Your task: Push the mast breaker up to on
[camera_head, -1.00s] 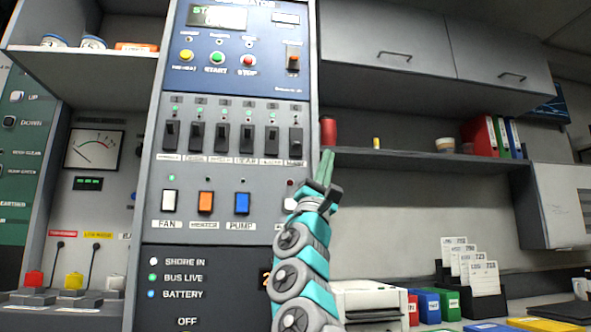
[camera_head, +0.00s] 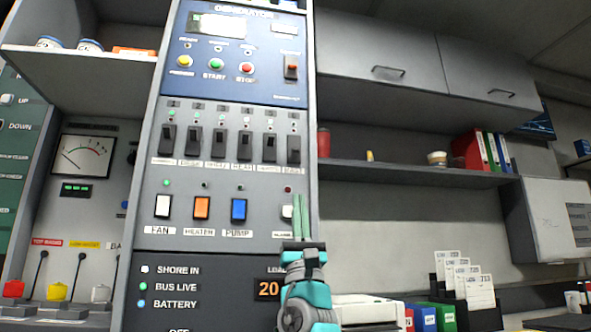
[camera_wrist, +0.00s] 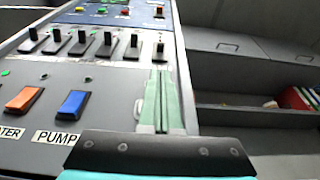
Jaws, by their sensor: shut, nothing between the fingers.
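The mast breaker (camera_head: 293,149) is the rightmost black switch in the breaker row on the grey panel; its label is too blurred to read surely. It also shows in the wrist view (camera_wrist: 159,50), and I cannot tell surely whether its lever is up or down. My gripper (camera_head: 299,198) is shut and empty, with its green fingers pointing up. In the head view its tips are below the mast breaker, in front of the panel's right edge. In the wrist view the fingers (camera_wrist: 160,72) end just under that breaker, and contact cannot be told.
Fan (camera_head: 163,206), heater (camera_head: 201,207) and pump (camera_head: 239,209) rocker switches sit below the breakers. A white rocker (camera_head: 287,212) is partly hidden behind my fingers. The generator panel (camera_head: 220,85) is above. A shelf (camera_head: 400,172) and cabinets lie right, with open space before them.

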